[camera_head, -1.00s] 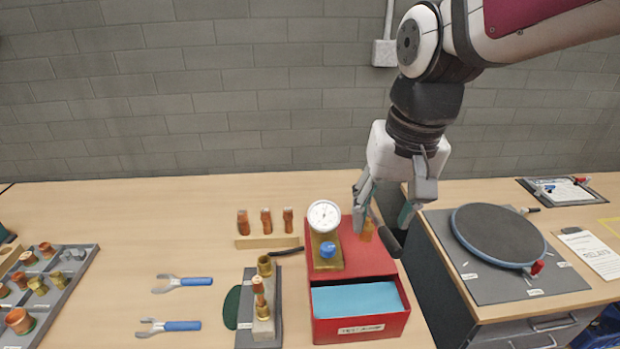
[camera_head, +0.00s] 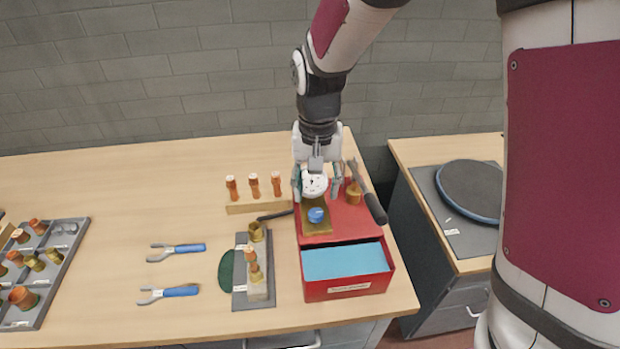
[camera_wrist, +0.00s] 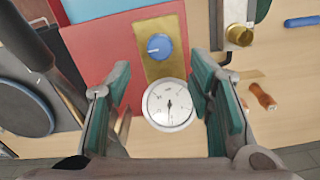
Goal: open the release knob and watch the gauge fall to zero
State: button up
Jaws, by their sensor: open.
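The blue release knob (camera_head: 316,215) sits on a brass block (camera_head: 317,228) on top of the red box (camera_head: 350,222). It also shows in the wrist view (camera_wrist: 159,46), with its pale pointer mark turned to one side. The round white gauge (camera_head: 314,184) stands behind the knob, and in the wrist view the gauge (camera_wrist: 168,105) shows its dial with a dark needle. My gripper (camera_head: 318,182) is over the gauge. In the wrist view my gripper (camera_wrist: 166,84) is open, its green-padded fingers on either side of the gauge, holding nothing. I cannot tell whether the fingers touch it.
A dark-handled tool (camera_head: 372,203) lies along the box's right side. An open drawer with a blue liner (camera_head: 343,262) juts from the box front. Copper fittings on a wooden strip (camera_head: 257,206) stand to the left. Two blue-handled wrenches (camera_head: 180,291) lie further left.

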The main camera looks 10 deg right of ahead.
aim_at(316, 211)
notch_tip(316, 211, down, 6)
jog(key=shift+s+f, duration=0.1)
jog(key=shift+f, duration=0.05)
dwell(0.3)
grip_shut()
